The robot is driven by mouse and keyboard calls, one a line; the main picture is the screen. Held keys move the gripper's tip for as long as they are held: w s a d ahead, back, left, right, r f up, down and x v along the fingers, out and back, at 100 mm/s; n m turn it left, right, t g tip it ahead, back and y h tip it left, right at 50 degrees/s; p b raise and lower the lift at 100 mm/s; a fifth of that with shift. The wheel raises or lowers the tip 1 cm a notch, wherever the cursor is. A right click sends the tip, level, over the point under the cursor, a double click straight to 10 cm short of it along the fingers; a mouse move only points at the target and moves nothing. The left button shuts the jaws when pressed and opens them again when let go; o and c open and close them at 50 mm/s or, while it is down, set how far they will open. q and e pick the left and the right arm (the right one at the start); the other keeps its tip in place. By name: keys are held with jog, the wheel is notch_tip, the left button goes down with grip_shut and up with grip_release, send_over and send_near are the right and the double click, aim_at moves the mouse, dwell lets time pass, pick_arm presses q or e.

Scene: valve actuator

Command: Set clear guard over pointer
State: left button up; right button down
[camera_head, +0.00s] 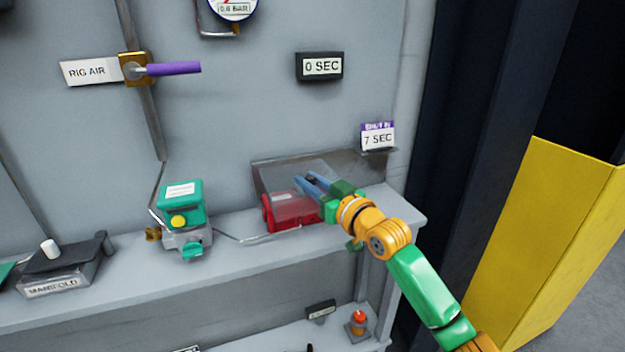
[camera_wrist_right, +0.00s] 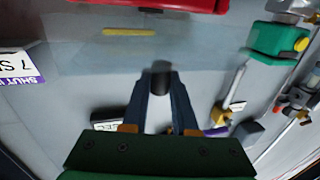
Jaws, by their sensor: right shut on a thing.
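The clear guard (camera_head: 275,178) is a see-through panel in front of the back wall, above and partly over the red actuator (camera_head: 290,212) on the shelf. My right gripper (camera_head: 308,180) is at the guard, its blue fingers shut on a dark knob. The knob (camera_wrist_right: 161,80) shows between the fingertips in the right wrist view, where the guard (camera_wrist_right: 75,55) is a faint translucent sheet. A yellow bar (camera_wrist_right: 129,32), perhaps the pointer, shows through it near the red body (camera_wrist_right: 165,4). I cannot tell whether the guard touches the actuator. My left gripper is out of view.
A green and grey valve unit (camera_head: 183,215) with a yellow button stands left of the actuator, joined by a thin pipe. The "SHUT IN 7 SEC" tag (camera_head: 378,135) and "0 SEC" display (camera_head: 320,66) are on the wall. The shelf (camera_head: 120,275) has free room at its front.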

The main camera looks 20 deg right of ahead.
jog(key=shift+a+f, duration=0.1)
jog(key=c, duration=0.9)
grip_release()
jog(key=shift+o, duration=1)
jog(key=shift+a, duration=0.3)
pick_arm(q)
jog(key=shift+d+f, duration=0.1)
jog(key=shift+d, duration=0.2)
pick_arm(e)
jog(key=shift+d, duration=0.1)
jog(key=shift+s+d, duration=0.15)
jog(key=shift+s, duration=0.1)
pick_arm(q)
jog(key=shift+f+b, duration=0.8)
jog(key=shift+b, duration=0.05)
pick_arm(e)
jog(key=v, duration=0.6)
jog(key=shift+s, duration=0.3)
